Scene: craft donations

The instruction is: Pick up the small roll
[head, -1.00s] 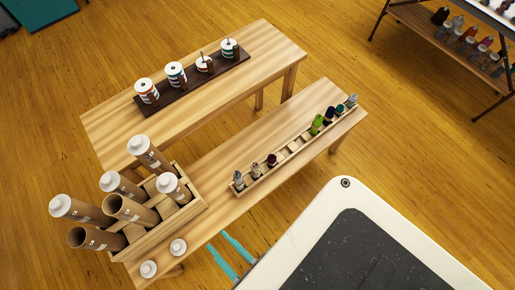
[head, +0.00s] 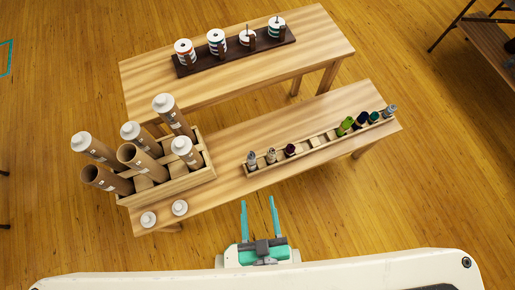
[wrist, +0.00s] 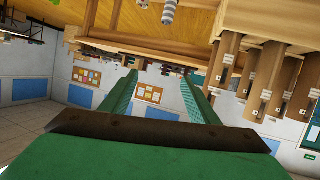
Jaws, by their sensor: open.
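Several brown cardboard rolls stand tilted in a divided wooden crate (head: 183,186) at the left end of the near table. The roll at the crate's right front (head: 188,155) looks the shortest and has a white cap. Other rolls are longer, such as the back one (head: 175,118); two at the front left show open ends (head: 108,181). My gripper (head: 258,202) is open and empty, with teal fingers apart, in front of the near table and right of the crate. In the wrist view its fingers (wrist: 158,85) hold nothing, and the rolls (wrist: 265,80) appear at the right.
Two loose white caps (head: 148,219) (head: 180,207) lie on the near table (head: 230,190) before the crate. A narrow wooden rack (head: 318,141) of small bottles stands on its right part. The far table (head: 150,85) carries a dark tray (head: 240,52) with several spools.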

